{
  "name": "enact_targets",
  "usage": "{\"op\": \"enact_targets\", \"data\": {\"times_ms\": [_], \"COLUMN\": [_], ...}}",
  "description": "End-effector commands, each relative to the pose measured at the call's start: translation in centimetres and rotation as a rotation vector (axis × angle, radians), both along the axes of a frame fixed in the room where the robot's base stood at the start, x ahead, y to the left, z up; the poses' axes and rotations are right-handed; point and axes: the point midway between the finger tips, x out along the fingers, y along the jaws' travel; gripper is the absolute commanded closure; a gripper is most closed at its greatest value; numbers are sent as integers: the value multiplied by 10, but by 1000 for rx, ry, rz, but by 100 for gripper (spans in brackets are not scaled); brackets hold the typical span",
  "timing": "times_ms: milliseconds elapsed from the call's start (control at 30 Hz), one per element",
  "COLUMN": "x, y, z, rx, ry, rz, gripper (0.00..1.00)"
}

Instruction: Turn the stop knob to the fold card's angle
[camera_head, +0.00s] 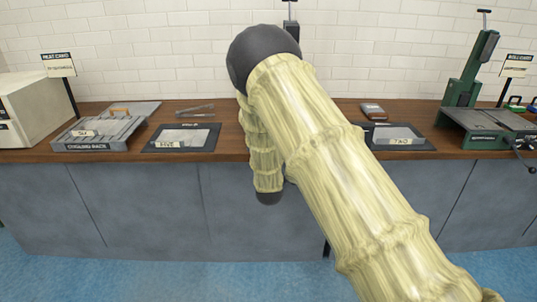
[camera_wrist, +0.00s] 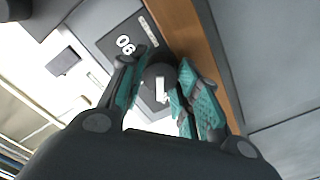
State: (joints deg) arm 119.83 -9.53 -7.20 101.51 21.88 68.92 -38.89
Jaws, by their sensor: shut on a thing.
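In the wrist view, the stop knob (camera_wrist: 158,70) is a dark round knob with a white mark on its top. My gripper (camera_wrist: 166,78) has its teal-padded fingers on either side of the knob and is shut on it. The knob stands by a dark plate (camera_wrist: 108,38) whose white digits read 90 or 06, turned in the picture. In the head view my arm hides the gripper and the knob. Small cards stand on posts at the left (camera_head: 58,65) and right (camera_head: 516,66); their print is too small to read, so I cannot tell which is the fold card.
The wooden bench (camera_head: 228,143) runs along a white tiled wall. A grey rack (camera_head: 92,143) and a dark mat (camera_head: 205,137) lie left of my arm. A labelled tray (camera_head: 428,145) and a green machine (camera_head: 470,75) are at the right. Blue floor lies in front.

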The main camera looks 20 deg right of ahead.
Motion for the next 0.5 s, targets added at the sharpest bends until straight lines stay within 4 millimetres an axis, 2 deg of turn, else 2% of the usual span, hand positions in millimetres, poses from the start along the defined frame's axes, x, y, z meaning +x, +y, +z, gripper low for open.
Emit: {"op": "enact_targets", "data": {"times_ms": [433, 467, 500], "x": [0, 0, 0], "y": [0, 0, 0], "z": [-1, -1, -1], "rx": [-9, -9, -8], "ry": [5, 5, 4], "rz": [-1, -1, 0], "gripper": [92, 62, 55]}}
